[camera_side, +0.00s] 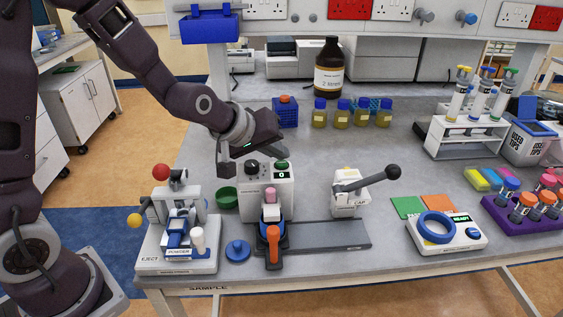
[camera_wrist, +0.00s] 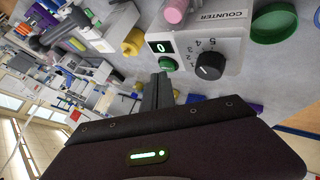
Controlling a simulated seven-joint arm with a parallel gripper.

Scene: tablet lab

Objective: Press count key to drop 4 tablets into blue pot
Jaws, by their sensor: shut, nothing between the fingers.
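The counter (camera_side: 284,202) is a pale box with a display reading 0 (camera_wrist: 160,47), a green count key (camera_wrist: 167,64) and a black dial (camera_wrist: 209,66) numbered around its edge. I cannot tell where the dial points. A blue pot (camera_side: 262,229) sits at the counter's front, below a pink-topped part (camera_side: 270,196), beside an orange handle (camera_side: 273,247). Its inside is hidden. My gripper (camera_side: 284,158) is shut and empty, its tips just by the green key. In the wrist view the fingertips (camera_wrist: 162,76) are close to the key; contact cannot be told.
A green bowl (camera_side: 227,197) stands left of the counter and a blue lid (camera_side: 238,250) lies in front. The press station (camera_side: 176,257) is further left. A capping device (camera_side: 350,194) with a black-knobbed lever stands right, behind a grey track (camera_side: 330,235).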

